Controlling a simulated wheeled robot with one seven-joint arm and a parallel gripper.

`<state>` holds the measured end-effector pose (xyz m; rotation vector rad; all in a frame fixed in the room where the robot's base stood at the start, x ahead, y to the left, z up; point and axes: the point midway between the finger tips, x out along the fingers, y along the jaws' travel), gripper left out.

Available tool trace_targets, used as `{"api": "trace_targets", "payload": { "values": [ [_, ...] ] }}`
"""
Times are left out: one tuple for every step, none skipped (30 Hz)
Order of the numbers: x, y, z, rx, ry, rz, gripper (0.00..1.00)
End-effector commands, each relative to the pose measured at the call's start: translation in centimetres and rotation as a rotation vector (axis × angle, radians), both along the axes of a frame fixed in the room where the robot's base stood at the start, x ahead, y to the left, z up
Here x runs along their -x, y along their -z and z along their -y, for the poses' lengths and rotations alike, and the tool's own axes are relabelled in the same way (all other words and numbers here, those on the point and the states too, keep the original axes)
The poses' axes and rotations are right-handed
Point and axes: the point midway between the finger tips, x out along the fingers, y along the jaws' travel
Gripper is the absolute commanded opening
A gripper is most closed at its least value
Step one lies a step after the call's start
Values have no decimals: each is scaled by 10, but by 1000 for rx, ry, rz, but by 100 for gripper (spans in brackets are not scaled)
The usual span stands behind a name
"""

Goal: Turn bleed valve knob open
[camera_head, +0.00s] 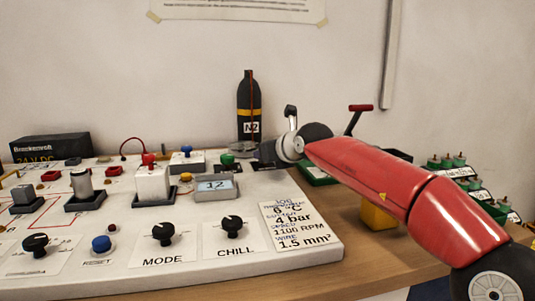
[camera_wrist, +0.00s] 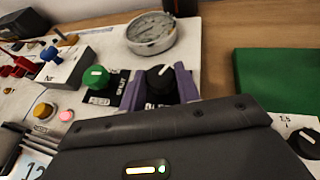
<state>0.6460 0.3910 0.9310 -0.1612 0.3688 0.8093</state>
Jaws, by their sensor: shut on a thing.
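A black knob (camera_wrist: 157,77) with a white pointer mark stands on a dark plate in the wrist view. White lettering on the plate reads SHUT to its left; the lettering below it is partly covered. The pointer mark is toward the far side, slightly right. My gripper (camera_wrist: 160,91) has its two purple fingers on either side of this knob, shut on it. In the head view my gripper (camera_head: 267,154) is at the board's right back part, and the held knob is hidden there.
A round gauge (camera_wrist: 152,34) stands just behind the knob. A green knob (camera_wrist: 96,77) is close to its left, and a green block (camera_wrist: 275,78) lies to the right. In the head view a black N2 bottle (camera_head: 249,105) stands behind. A small display (camera_head: 213,187) is in front.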

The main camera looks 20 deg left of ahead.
Motion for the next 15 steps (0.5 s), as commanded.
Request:
{"api": "trace_targets", "payload": {
  "values": [
    [-1, 0, 1, 2, 1, 1, 10],
    [-1, 0, 1, 2, 1, 1, 10],
    [-1, 0, 1, 2, 1, 1, 38],
    [-1, 0, 1, 2, 1, 1, 41],
    [0, 0, 1, 1, 2, 0, 45],
    [0, 0, 1, 1, 1, 0, 51],
    [0, 0, 0, 1, 1, 0, 54],
    [0, 0, 0, 1, 1, 0, 54],
    [0, 0, 0, 1, 1, 0, 54],
    [0, 0, 0, 1, 1, 0, 54],
    [0, 0, 0, 1, 1, 0, 54],
    [0, 0, 0, 1, 1, 0, 54],
    [0, 0, 0, 1, 1, 0, 54],
    [0, 0, 0, 1, 1, 0, 54],
    [0, 0, 1, 1, 1, 0, 54]
  ]
}}
